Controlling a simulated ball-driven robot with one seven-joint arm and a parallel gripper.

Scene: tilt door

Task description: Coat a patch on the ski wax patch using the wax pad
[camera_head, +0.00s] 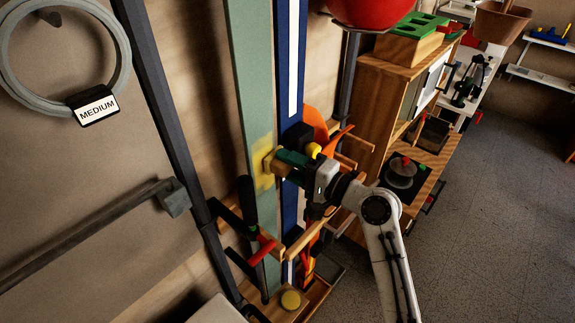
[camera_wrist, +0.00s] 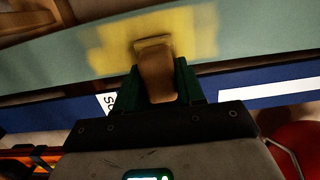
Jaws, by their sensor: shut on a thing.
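A light green ski (camera_head: 254,90) stands upright against the wall in a rack. A yellow wax patch (camera_head: 261,152) marks its face, and in the wrist view the patch (camera_wrist: 205,32) spreads unevenly to both sides of the pad. My gripper (camera_head: 285,160) is shut on the wax pad (camera_head: 269,162), a small brown block. In the wrist view the pad (camera_wrist: 158,75) sits between the green fingers, with its far end against or very close to the yellow area; exact contact cannot be told.
A blue ski (camera_head: 291,70) with a white stripe stands close right of the green one. A red-handled clamp (camera_head: 262,250) and wooden rack pegs stick out below my gripper. A wooden cabinet (camera_head: 380,110) stands to the right; floor beyond is clear.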

